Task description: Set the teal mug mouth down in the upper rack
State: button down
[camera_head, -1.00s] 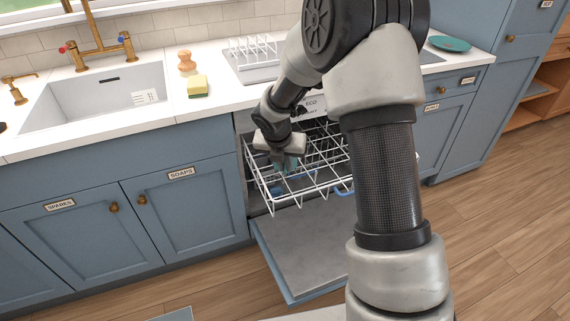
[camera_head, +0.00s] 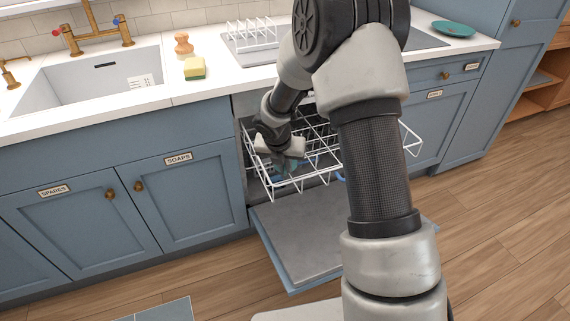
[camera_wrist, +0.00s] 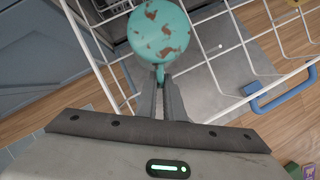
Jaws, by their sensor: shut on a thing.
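The teal mug (camera_wrist: 158,30) has brown patches on its round face, which is turned to the wrist camera and looks like a closed base. My gripper (camera_wrist: 164,85) is shut on the mug's handle, at the mug's near side. The upper rack (camera_head: 262,183) is a white wire basket pulled out of the dishwasher. In the head view my gripper (camera_head: 284,160) is over the rack's left part, with only a bit of teal showing below it. In the wrist view rack wires (camera_wrist: 207,61) run beside the mug. I cannot tell whether the mug touches the rack.
The dishwasher door (camera_head: 300,245) hangs open below the rack. A blue handle (camera_wrist: 277,93) sits on the rack's edge. The counter holds a sponge (camera_head: 194,69), a wooden brush (camera_head: 183,44), a white drying rack (camera_head: 252,38) and a teal plate (camera_head: 453,28). My arm hides much of the rack.

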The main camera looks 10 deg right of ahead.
jog(key=c, duration=1.8)
grip_release()
jog(key=shift+r, duration=0.1)
jog(key=p+v, duration=0.6)
jog(key=v, duration=1.1)
jog(key=shift+p, duration=0.3)
jog(key=shift+s+r, duration=0.1)
jog(key=shift+r, duration=0.05)
